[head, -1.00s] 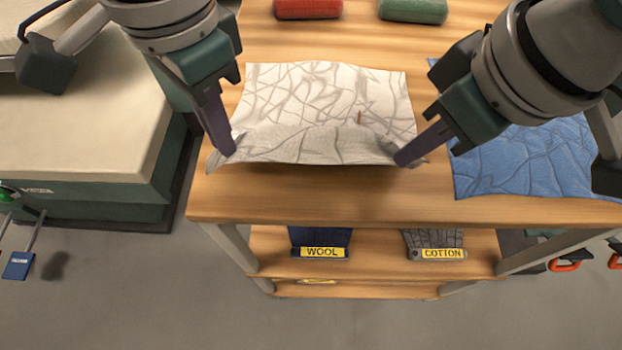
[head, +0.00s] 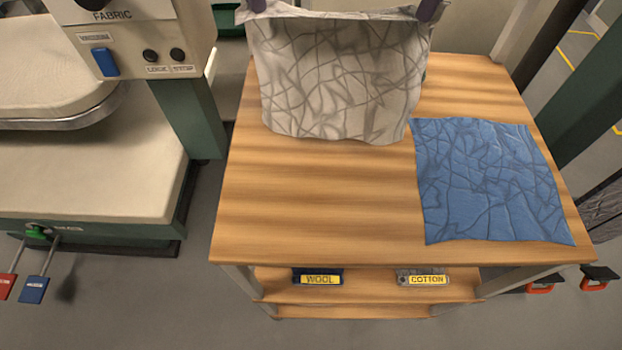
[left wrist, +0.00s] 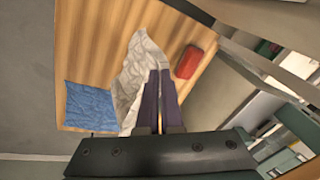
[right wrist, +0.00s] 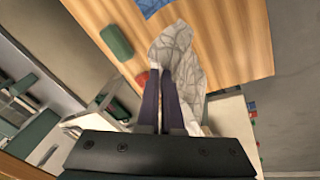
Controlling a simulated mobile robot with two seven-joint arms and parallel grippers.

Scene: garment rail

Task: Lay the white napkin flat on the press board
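The white napkin (head: 340,80), creased with grey lines, hangs by its upper corners over the wooden table, its lower edge near or on the tabletop. My left gripper (head: 257,5) is shut on its left corner at the top of the head view. My right gripper (head: 428,10) is shut on the right corner. The fingers are close together with cloth at the tips in the left wrist view (left wrist: 160,74) and the right wrist view (right wrist: 165,72). A rounded cream padded surface with a metal rim (head: 50,75), apparently the press board, is at the left, empty where it shows.
A creased blue cloth (head: 490,180) lies on the table's (head: 310,200) right side. A control box (head: 135,40) on a green post (head: 190,115) stands between table and pad. A red roll (left wrist: 188,61) and a green roll (right wrist: 116,42) lie on the table. The table's front is clear.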

